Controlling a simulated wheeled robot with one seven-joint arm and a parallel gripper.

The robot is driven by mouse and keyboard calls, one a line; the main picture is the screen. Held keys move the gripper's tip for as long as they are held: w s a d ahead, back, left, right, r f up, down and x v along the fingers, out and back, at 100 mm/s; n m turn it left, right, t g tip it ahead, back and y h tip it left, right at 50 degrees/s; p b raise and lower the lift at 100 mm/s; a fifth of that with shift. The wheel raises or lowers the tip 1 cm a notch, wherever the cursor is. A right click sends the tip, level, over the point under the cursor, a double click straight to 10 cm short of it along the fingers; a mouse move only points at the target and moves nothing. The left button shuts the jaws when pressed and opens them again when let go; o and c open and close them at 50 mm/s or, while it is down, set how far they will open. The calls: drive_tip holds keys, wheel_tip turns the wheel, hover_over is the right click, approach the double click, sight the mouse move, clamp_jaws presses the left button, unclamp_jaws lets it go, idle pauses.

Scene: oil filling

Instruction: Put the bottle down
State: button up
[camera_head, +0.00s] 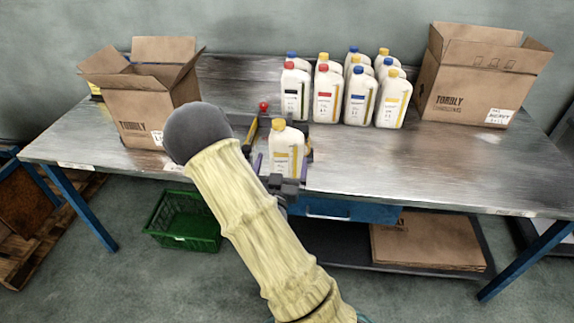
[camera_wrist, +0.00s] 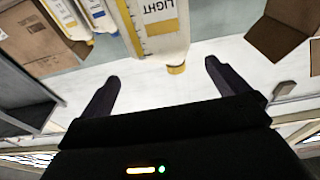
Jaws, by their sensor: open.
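A white bottle (camera_head: 287,152) with a yellow cap and a yellow-striped label stands upright near the front edge of the workbench (camera_head: 225,91), at a small dark fixture (camera_head: 250,136) with a red knob. Its base is hidden in the head view. My gripper (camera_head: 281,166) is in front of this bottle, with a dark finger on either side. In the wrist view the bottle (camera_wrist: 160,28) appears upside down beyond the fingertips. My gripper (camera_wrist: 162,71) is open there, with clear gaps between both fingers and the bottle.
Several bottles with red, blue and yellow caps (camera_head: 327,95) stand in rows behind. An open cardboard box (camera_head: 140,105) stands at the left, another (camera_head: 470,85) at the right. The bench's right front is clear. A green crate (camera_head: 183,222) is on the floor.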

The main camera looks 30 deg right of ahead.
sight(285, 144)
drive_tip(key=p+x, duration=0.2)
drive_tip(key=x, duration=0.5)
drive_tip(key=shift+w, duration=0.1)
drive_tip(key=shift+f+p+x, duration=0.15)
drive_tip(key=shift+p+x, duration=0.25)
drive_tip(key=shift+x, duration=0.95)
drive_tip(key=shift+f+p+x, duration=0.15)
drive_tip(key=shift+p+x, duration=0.2)
drive_tip(key=shift+x, duration=1)
drive_tip(key=shift+d, duration=0.1)
drive_tip(key=shift+a, duration=0.2)
